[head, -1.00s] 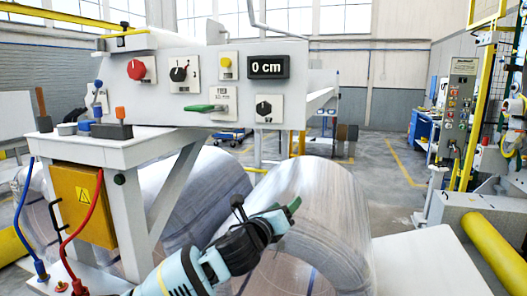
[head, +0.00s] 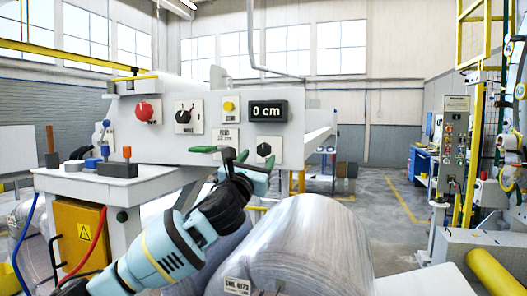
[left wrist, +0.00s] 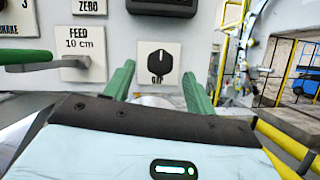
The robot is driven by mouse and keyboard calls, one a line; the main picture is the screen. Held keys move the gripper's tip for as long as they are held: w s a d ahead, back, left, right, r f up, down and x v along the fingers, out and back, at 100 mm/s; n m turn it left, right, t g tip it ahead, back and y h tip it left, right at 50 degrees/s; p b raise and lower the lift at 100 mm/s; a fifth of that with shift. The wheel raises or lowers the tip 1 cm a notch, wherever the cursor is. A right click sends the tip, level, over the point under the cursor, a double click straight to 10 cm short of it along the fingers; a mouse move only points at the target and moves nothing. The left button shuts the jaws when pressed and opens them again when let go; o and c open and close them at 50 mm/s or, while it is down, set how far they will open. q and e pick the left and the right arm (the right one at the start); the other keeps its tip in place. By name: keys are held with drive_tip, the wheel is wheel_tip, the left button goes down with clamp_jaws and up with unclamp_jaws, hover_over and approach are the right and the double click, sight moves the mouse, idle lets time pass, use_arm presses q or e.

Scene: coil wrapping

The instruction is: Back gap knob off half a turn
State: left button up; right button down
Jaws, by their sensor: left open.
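A black pointer knob (head: 264,149) sits on a white plate at the lower right of the grey control panel. It also shows in the left wrist view (left wrist: 158,61), with a label beneath that I cannot read surely. My left gripper (head: 241,155) is open and empty, just left of this knob in the head view. In the left wrist view its two green fingers (left wrist: 158,84) point toward the panel, one on each side of the knob and apart from it. Another black knob (head: 184,116) is on the upper left. My right gripper is not in view.
The FEED lever with a green handle (head: 203,149) sticks out left of the knob. A display (head: 267,111) reads 0 cm above it. A red knob (head: 147,111) and a yellow button (head: 229,106) are on the panel. A large wrapped coil (head: 305,245) stands below.

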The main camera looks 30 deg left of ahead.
sight(263, 152)
use_arm(q)
drive_tip(key=shift+x, duration=2.7)
drive_tip(key=shift+f, duration=0.1)
drive_tip(key=c, duration=1)
drive_tip(key=shift+n, duration=0.3)
